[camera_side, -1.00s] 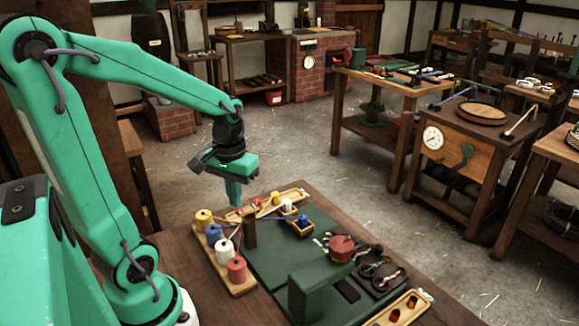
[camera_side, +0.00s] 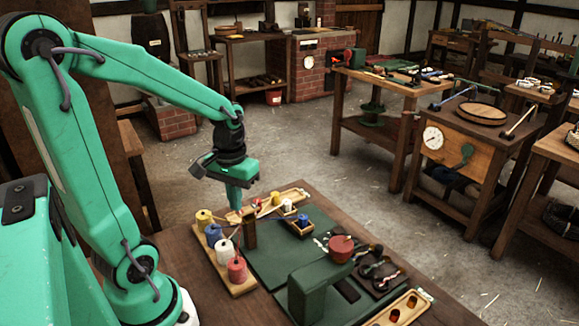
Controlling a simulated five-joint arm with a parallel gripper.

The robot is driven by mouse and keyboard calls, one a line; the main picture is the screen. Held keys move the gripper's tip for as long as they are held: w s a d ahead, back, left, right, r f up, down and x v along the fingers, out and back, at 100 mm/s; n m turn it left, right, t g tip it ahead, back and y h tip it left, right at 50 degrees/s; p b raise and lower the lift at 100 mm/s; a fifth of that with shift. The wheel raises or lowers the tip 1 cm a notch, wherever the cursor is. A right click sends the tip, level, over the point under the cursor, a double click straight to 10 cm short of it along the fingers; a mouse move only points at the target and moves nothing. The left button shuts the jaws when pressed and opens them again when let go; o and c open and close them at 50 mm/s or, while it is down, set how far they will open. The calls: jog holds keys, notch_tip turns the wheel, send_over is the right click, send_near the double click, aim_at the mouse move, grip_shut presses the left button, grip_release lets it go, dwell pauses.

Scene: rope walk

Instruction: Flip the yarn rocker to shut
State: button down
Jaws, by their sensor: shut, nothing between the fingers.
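My gripper (camera_side: 236,207) points down with its fingers closed together, above the back left of the bench. Its tip is close to the brown wooden post (camera_side: 249,233) and the near end of a light wooden tray; I cannot tell whether it touches anything. Yellow (camera_side: 204,217), blue (camera_side: 214,234), white (camera_side: 225,250) and red (camera_side: 237,270) yarn spools stand in a row on a wooden board, with strands running toward the post. I cannot clearly single out the yarn rocker or its position at this size.
A green block-shaped fixture (camera_side: 307,292) stands at the front of the dark green mat (camera_side: 273,262), beside a red round piece (camera_side: 341,248). A wooden tray (camera_side: 397,309) lies at front right.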

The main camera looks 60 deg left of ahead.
jog(key=shift+f, duration=0.65)
jog(key=shift+r, duration=0.2)
dwell(0.3)
notch_tip(320, 180, up, 8)
jog(key=shift+f, duration=0.15)
dwell(1.0)
dwell(0.3)
jog(key=s+d+r+m+t, duration=0.2)
jog(key=d+m+t, duration=0.3)
jog(key=d, duration=0.5)
jog(key=shift+s+r+m+t, duration=0.15)
jog(key=shift+r+m+t, duration=0.15)
jog(key=shift+r+m, duration=0.3)
